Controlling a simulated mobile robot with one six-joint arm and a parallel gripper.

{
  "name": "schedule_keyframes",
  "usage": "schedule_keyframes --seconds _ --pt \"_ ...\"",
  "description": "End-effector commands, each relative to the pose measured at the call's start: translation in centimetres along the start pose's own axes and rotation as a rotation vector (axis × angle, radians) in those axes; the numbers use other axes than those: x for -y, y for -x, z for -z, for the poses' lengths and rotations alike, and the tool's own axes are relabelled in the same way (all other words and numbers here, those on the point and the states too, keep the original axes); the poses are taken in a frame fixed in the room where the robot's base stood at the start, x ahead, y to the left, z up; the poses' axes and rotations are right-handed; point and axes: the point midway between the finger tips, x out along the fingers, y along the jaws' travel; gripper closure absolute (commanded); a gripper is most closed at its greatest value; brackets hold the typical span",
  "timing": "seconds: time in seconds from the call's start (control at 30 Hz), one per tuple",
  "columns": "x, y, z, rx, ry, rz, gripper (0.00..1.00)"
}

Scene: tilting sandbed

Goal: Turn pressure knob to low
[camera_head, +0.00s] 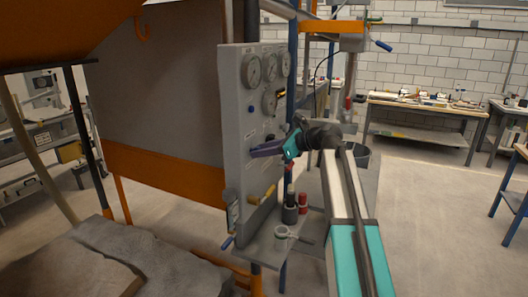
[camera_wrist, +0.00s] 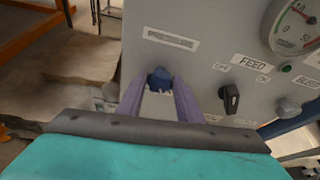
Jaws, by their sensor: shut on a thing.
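A small blue knob (camera_wrist: 160,77) sits on the grey control panel (camera_wrist: 200,65), under a white label (camera_wrist: 170,39) too blurred to read. My gripper (camera_wrist: 160,84) is shut on this knob, one purple finger on each side. In the head view my gripper (camera_head: 253,152) reaches the face of the upright panel (camera_head: 232,130) from the right, and the knob is hidden there. I cannot tell the knob's setting.
A black switch (camera_wrist: 229,98) labelled FEED and a grey knob (camera_wrist: 288,107) lie to the right, below a gauge (camera_wrist: 297,25). Several gauges (camera_head: 252,70) top the panel. A yellow-handled valve (camera_head: 268,193) and small shelf (camera_head: 268,245) are below.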

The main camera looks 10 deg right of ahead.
Motion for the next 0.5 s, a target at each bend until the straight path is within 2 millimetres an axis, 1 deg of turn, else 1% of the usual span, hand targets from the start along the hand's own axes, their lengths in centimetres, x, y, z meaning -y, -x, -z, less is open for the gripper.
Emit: schedule_keyframes --seconds 0.03,0.27,0.5 --pt "-0.36 -0.04 0.11 0.000 0.027 0.008 0.90" --pt "-0.69 -0.13 0.27 0.000 0.192 0.075 0.90" --pt "-0.99 -0.25 0.54 0.001 0.401 0.160 0.90"
